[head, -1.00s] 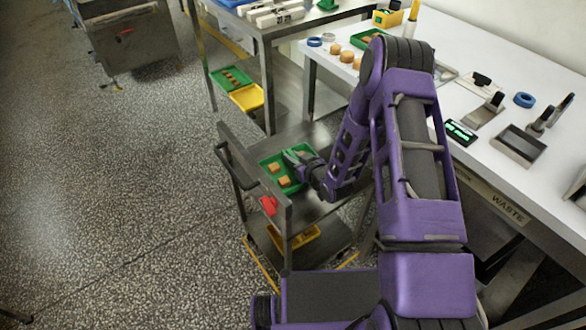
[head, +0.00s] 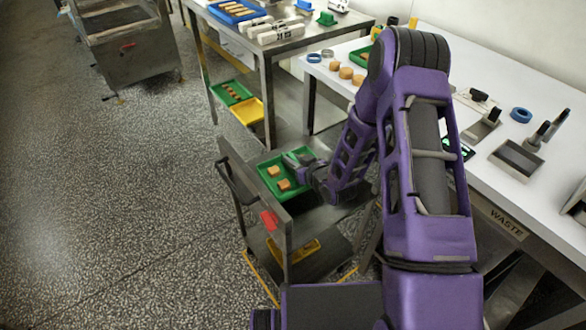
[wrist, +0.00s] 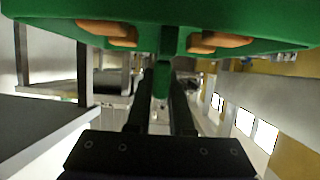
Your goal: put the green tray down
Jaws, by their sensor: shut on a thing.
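Two orange-brown pieces show at the tray's edge there. My arm hides part of the cart's right side.
The cart has a push handle (head: 236,190), a red part (head: 269,220) and a yellow tray (head: 294,252) on its lower shelf. A white worktable (head: 480,85) stands to the right. A steel table (head: 285,38) stands behind. Open speckled floor lies to the left.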

